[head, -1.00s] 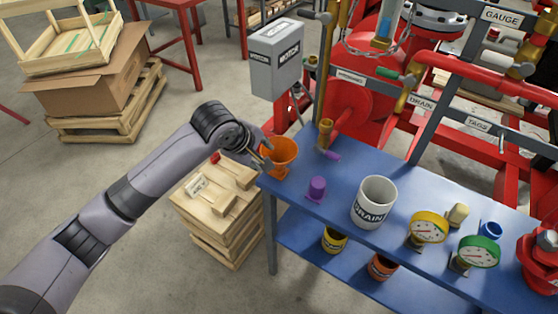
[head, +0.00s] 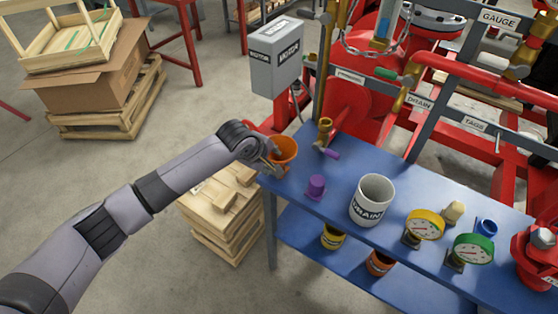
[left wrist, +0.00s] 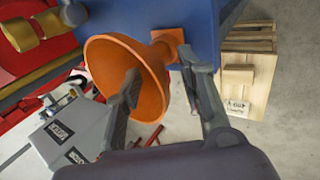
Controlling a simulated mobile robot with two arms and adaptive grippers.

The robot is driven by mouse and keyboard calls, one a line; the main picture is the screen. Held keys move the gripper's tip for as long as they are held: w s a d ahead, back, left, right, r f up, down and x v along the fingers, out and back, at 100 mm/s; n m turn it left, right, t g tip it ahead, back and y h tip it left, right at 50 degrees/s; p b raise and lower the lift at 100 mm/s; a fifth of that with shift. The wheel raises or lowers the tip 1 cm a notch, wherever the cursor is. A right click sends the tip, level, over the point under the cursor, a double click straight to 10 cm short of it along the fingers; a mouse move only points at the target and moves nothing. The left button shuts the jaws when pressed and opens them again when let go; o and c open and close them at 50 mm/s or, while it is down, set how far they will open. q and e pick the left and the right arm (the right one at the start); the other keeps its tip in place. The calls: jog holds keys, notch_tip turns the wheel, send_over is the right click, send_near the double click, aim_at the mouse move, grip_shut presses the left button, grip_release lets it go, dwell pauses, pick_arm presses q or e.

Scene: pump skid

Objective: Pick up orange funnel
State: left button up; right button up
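The orange funnel (head: 285,149) stands at the left end of the blue bench, wide mouth up. My left gripper (head: 274,163) is right at its near left side. In the left wrist view the funnel (left wrist: 152,83) lies between my spread fingers (left wrist: 162,90). One finger overlaps the funnel's mouth, and the other is outside, near its neck. A gap shows between the outer finger and the funnel wall; I cannot tell whether the inner finger touches it. My right gripper is out of view.
The blue bench (head: 337,185) also holds a purple plug (head: 316,187), a white drain mug (head: 372,200) and gauges (head: 426,225). A wooden crate (head: 225,236) stands left of the bench. A grey motor box (head: 277,58) and red pipework are behind.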

pick_arm(q)
jog(key=shift+c, duration=0.5)
grip_shut()
jog(key=shift+w+r, duration=0.1)
jog(key=shift+r, duration=0.45)
notch_tip(320, 180, up, 19)
jog(key=b, duration=0.3)
